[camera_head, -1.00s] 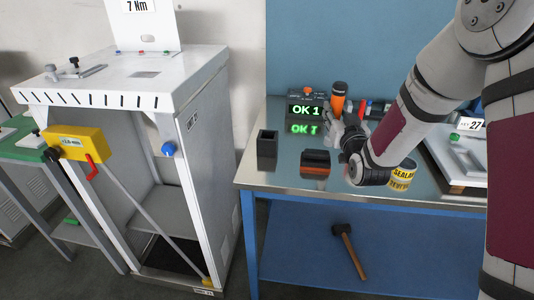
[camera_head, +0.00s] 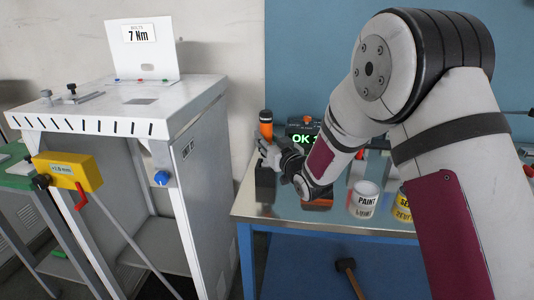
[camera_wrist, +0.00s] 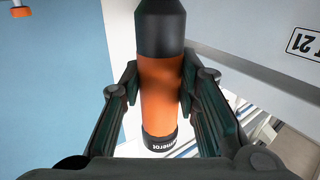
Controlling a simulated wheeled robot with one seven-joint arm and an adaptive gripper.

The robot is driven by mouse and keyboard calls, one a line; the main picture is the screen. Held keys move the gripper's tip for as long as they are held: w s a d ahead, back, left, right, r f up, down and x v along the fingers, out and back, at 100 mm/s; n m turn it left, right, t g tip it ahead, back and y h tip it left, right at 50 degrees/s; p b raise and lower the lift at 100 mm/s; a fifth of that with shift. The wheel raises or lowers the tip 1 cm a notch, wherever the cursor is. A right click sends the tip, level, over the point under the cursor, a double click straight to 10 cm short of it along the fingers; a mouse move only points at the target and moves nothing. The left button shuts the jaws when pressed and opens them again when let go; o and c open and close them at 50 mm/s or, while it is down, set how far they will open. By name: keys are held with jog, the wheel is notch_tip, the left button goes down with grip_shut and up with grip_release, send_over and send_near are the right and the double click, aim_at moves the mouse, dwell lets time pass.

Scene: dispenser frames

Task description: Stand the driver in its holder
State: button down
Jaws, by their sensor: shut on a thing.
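The driver (camera_head: 266,130) has an orange grip with black ends and stands roughly upright. My gripper (camera_head: 267,146) is shut around its orange grip and holds it up over the left end of the blue-framed bench. In the wrist view the driver (camera_wrist: 162,95) sits between the two dark fingers (camera_wrist: 160,85); its lower part is out of sight in the head view. A dark box (camera_head: 264,185), which looks like the holder, stands on the bench's left end below my gripper. My gripper partly covers it, and its opening is hidden now.
A dark and orange block (camera_head: 317,204), a paint can (camera_head: 364,201) and a yellow sealant can (camera_head: 403,208) stand on the bench (camera_head: 280,217). The green "OK" display (camera_head: 299,138) is behind my arm. A white cabinet (camera_head: 200,160) stands left, across a gap.

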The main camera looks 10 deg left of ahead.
jog(key=shift+f, duration=1.8)
jog(key=shift+f, duration=0.1)
jog(key=c, duration=1.2)
grip_release()
jog(key=shift+f, duration=0.15)
jog(key=shift+r, duration=0.2)
jog(key=v, duration=1.2)
